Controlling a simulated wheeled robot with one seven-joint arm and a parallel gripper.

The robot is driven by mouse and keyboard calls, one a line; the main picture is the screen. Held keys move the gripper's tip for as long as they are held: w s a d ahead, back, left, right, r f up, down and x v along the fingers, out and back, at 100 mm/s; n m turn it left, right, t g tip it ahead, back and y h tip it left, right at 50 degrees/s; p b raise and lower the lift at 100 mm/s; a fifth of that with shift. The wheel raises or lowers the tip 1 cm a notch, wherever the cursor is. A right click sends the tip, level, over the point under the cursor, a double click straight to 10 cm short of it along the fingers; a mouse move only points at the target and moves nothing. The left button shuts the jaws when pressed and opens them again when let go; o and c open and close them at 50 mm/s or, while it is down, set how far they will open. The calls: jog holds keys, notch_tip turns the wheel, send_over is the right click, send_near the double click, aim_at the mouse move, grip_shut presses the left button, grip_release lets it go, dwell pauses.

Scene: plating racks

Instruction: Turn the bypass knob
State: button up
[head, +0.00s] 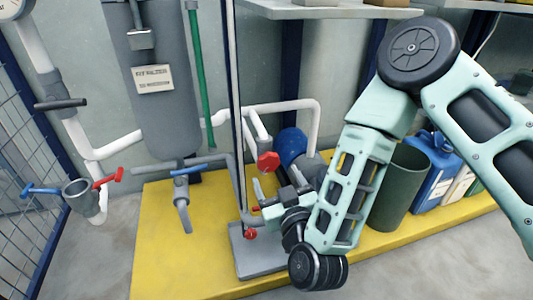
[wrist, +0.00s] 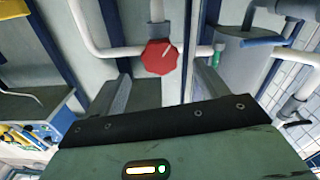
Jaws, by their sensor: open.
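A red faceted knob (head: 268,162) sits on the white pipe in the middle of the head view; it carries no label I can read, so I cannot confirm it is the bypass knob. In the wrist view the red knob (wrist: 160,57) shows a pale pointer line and appears centred between my fingers. My gripper (head: 277,179) is open and empty, just below the knob in the head view, fingers pointing up toward it. In the wrist view my gripper (wrist: 161,75) has its fingers apart on either side. I see no contact; the remaining gap is hard to judge.
Red and blue lever valves (head: 107,178) stand at left, and a blue-handled tap (head: 188,170) is left of the gripper. A smaller red knob (head: 250,234) is below. A thin upright post (head: 235,100), green bin (head: 405,185) and blue jug (head: 435,170) flank the arm.

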aim_at(270, 164)
jog(key=b+x, duration=0.3)
jog(key=x, duration=0.4)
jog(key=shift+w+a+f, duration=0.1)
jog(key=shift+w+f, duration=0.1)
jog(key=shift+w, duration=0.1)
jog(key=shift+w+a+r+b, duration=0.15)
jog(key=shift+w+b, duration=0.25)
jog(key=shift+w, duration=0.15)
